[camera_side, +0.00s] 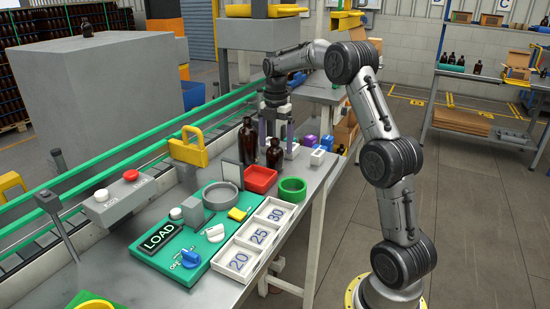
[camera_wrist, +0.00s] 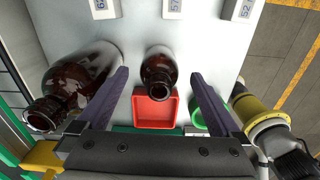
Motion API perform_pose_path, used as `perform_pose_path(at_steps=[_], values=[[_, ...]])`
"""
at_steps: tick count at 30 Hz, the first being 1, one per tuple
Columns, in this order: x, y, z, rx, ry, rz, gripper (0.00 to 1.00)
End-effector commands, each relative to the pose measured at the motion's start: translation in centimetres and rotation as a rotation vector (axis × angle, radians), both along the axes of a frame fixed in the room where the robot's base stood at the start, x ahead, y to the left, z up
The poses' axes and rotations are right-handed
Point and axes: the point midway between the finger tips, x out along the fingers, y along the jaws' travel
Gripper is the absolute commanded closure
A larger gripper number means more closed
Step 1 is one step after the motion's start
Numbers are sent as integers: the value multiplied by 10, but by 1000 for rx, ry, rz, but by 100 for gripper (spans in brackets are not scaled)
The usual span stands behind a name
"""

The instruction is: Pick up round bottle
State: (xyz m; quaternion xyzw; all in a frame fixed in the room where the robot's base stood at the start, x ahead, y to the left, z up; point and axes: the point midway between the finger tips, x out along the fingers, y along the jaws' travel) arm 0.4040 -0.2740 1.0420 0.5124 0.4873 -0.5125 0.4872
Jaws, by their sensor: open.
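Two dark amber bottles stand upright on the grey bench. The smaller bottle (camera_side: 275,155) is on the right; in the wrist view it (camera_wrist: 159,68) shows in the middle, its open neck toward the camera. The larger bottle (camera_side: 248,143) is on the left; in the wrist view it (camera_wrist: 80,78) lies outside the left finger. Which one is meant by the round bottle is not clear from shape alone. My gripper (camera_side: 276,142) is open, pointing down, with purple fingers. In the wrist view its fingers (camera_wrist: 159,75) appear on either side of the smaller bottle, with gaps; contact is not visible.
A red tray (camera_side: 260,179) and a green ring (camera_side: 292,190) sit just in front of the bottles. Small white blocks with displays (camera_wrist: 173,9) stand behind them. A green LOAD panel (camera_side: 160,238) and a numbered white tray (camera_side: 238,262) fill the front bench.

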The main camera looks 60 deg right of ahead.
Motion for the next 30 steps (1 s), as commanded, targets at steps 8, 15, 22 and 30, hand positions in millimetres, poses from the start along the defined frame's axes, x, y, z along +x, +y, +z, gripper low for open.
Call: perform_pose_path(at_steps=[8, 15, 22, 30], values=[[0, 2, -30, 1, 1, 0, 0], [1, 1, -31, 0, 0, 0, 2], [1, 1, -31, 0, 0, 0, 43], [1, 1, -30, 0, 0, 0, 91]])
